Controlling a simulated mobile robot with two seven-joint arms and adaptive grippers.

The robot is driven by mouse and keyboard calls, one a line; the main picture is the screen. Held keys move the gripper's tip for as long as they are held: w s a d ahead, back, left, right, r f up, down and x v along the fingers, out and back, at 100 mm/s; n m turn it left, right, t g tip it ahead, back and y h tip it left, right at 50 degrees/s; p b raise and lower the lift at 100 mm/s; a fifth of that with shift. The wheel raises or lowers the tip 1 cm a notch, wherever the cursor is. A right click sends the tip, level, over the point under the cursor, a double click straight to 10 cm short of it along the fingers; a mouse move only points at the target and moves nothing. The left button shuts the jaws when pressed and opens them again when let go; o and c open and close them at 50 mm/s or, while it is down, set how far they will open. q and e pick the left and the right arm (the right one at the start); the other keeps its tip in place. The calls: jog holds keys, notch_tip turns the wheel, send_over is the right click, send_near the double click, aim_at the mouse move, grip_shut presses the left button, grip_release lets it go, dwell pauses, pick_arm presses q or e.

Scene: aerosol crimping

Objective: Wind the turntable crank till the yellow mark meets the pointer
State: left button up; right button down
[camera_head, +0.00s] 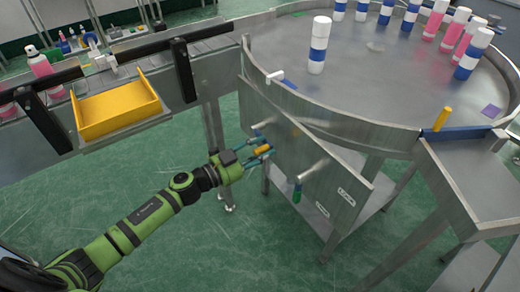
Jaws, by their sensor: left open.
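The turntable (400,88) is a large round metal table at the upper right. A grey panel (330,185) on its front carries two cranks. The upper-left crank has a yellow handle (263,149), and the lower crank has a green handle (297,194). My left gripper (260,155) is open, with its fingers at the yellow handle; I cannot tell whether they touch it. A small white piece (275,76), possibly the pointer, sits at the turntable's left rim beside a blue patch (290,85). I cannot make out a yellow mark on the turntable. My right gripper is out of view.
Blue-and-white cans (318,50) and pink cans (473,38) stand on the turntable. A yellow tray (115,105) hangs by the conveyor (212,68) at left. A yellow post (442,118) stands at the right side table (480,185). Green floor (190,255) is open below.

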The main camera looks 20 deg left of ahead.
pick_arm(q)
jog(key=shift+c, duration=0.4)
jog(key=c, duration=0.7)
grip_shut()
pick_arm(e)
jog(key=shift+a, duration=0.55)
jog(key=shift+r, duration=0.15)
